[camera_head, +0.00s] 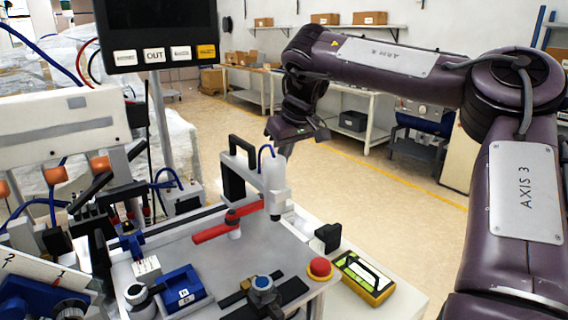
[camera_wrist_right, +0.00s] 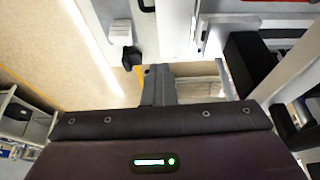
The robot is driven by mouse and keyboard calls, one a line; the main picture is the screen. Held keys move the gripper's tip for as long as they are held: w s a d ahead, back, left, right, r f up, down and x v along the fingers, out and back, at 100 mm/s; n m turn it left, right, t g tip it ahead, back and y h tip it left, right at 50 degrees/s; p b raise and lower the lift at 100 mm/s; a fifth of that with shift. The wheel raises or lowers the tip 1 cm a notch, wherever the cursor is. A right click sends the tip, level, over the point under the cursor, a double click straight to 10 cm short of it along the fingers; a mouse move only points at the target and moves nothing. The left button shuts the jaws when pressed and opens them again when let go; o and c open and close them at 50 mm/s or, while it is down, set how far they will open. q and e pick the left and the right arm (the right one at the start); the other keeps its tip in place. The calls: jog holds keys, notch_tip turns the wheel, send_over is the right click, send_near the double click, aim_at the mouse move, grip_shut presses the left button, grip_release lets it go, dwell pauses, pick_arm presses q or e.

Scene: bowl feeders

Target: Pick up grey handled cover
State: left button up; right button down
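The pale grey handled cover (camera_head: 272,183) stands upright at the back of the work table in the head view, with a black handle (camera_head: 233,172) on its left side. A dark block, probably that handle (camera_wrist_right: 245,62), shows right of the fingers in the right wrist view. My left gripper is not in view.
A red arm (camera_head: 228,220) lies across the table (camera_head: 185,245) in front of the cover. A red button (camera_head: 320,267) and a yellow device (camera_head: 363,278) sit at the right. A monitor (camera_head: 160,30) and feeder machinery crowd the left. Open floor (camera_head: 400,200) lies behind.

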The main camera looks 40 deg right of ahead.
jog(key=c, duration=2.2)
grip_release()
jog(key=shift+r, duration=0.1)
jog(key=shift+c, duration=2.2)
grip_release()
